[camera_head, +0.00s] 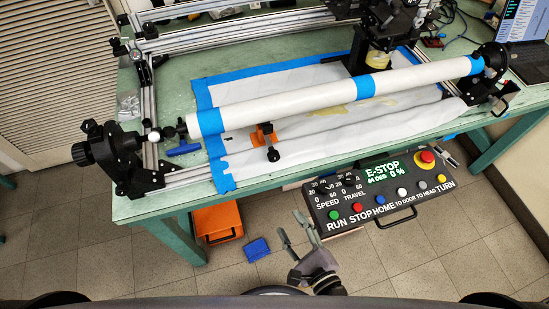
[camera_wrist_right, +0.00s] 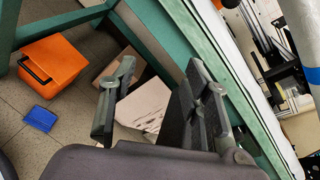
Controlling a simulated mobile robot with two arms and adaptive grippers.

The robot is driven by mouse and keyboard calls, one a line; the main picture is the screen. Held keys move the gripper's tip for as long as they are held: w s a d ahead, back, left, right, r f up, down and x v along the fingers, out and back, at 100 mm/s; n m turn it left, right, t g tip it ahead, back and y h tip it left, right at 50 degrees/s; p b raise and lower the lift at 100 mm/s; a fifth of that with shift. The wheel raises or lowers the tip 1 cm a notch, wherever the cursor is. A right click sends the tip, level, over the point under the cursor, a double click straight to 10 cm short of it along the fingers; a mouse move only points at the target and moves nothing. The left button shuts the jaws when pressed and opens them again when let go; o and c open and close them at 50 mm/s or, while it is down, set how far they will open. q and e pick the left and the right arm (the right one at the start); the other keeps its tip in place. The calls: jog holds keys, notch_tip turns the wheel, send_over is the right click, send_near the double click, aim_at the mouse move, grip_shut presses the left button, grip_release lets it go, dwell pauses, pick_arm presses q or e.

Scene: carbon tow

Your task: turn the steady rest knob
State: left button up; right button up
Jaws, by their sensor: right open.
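The steady rest is a small orange bracket (camera_head: 262,134) at the table's front edge, below the long white tube (camera_head: 290,103) with blue bands. A dark knob (camera_head: 273,155) sits at its lower end, over the edge. My right gripper (camera_head: 293,227) is open and empty, below and slightly right of the knob in the head view, apart from it. In the right wrist view its two fingers (camera_wrist_right: 160,75) are spread, with a pale box and the floor showing beyond; I cannot make out the knob there. My left gripper is not in view.
A control panel (camera_head: 385,190) with an E-STOP display, dials and buttons hangs in front of the table, right of my right gripper. An orange bin (camera_head: 217,222) and a blue object (camera_head: 257,249) are low at left. A laptop (camera_head: 524,40) stands at far right.

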aim_at(275, 160)
notch_tip(275, 160, up, 10)
jog(key=f+m+t+h, duration=0.1)
jog(key=m+t, duration=0.2)
jog(key=m, duration=0.8)
jog(key=p+x, duration=0.3)
jog(key=x, duration=1.3)
jog(key=shift+w, duration=0.25)
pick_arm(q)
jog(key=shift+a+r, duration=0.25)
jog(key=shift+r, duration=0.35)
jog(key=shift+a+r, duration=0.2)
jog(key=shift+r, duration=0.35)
pick_arm(e)
jog(key=shift+c, duration=0.6)
grip_shut()
